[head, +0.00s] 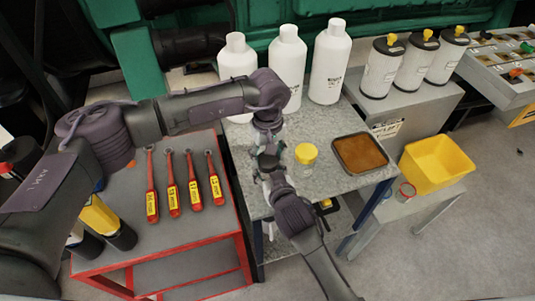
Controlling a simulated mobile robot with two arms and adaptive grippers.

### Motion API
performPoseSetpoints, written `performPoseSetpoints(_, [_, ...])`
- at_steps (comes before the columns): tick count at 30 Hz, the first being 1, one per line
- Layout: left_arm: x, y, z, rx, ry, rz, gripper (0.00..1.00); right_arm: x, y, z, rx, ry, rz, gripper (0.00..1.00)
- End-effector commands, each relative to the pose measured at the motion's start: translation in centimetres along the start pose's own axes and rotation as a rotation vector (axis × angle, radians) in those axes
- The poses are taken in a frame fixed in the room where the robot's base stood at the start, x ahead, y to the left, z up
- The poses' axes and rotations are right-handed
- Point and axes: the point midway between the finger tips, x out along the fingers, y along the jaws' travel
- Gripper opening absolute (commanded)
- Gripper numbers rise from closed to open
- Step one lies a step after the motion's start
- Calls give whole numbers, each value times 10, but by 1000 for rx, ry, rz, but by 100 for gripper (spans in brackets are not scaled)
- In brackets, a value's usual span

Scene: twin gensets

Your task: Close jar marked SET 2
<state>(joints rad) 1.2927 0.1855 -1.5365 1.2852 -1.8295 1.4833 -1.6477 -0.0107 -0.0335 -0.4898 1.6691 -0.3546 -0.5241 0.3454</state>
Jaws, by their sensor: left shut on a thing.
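A small jar with a yellow lid (306,154) stands on the grey speckled table in the head view. Any marking on it is too small to read. My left gripper (267,143) points down just left of this jar, shut on a small dark thing (268,160) that the fingers mostly hide. I cannot tell whether it is a jar or a lid. My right gripper (271,174) comes from below and meets the same spot. Its fingers overlap the dark thing, and I cannot tell if they are open or shut.
Three white bottles (288,57) stand at the back of the table (325,180). A brown-filled tray (360,154) lies to the right. A red-edged cart (178,232) with several red tools is at left. A yellow bin (437,165) and white canisters (382,68) are at right.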

Motion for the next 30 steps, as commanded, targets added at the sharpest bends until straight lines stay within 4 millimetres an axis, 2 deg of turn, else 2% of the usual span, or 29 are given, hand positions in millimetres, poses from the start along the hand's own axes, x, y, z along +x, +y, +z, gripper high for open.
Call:
performPoseSetpoints(9, [0,0,0,762,5,-1,48,0,0,1,0,-2,1,0])
performPoseSetpoints(15, [0,1,0,1097,7,0,48,0,1,1,0,-3,1,0])
performPoseSetpoints(19, [0,1,0,1176,7,0,48,0,1,1,0,-3,1,0])
performPoseSetpoints(27, [0,1,0,1183,7,0,48,0,1,1,0,-3,1,0])
performPoseSetpoints(28, [0,1,0,1182,7,0,62,0,1,1,0,-3,1,0])
performPoseSetpoints(30, [0,1,0,1182,7,0,74,0,1,2,0,-3,1,0])
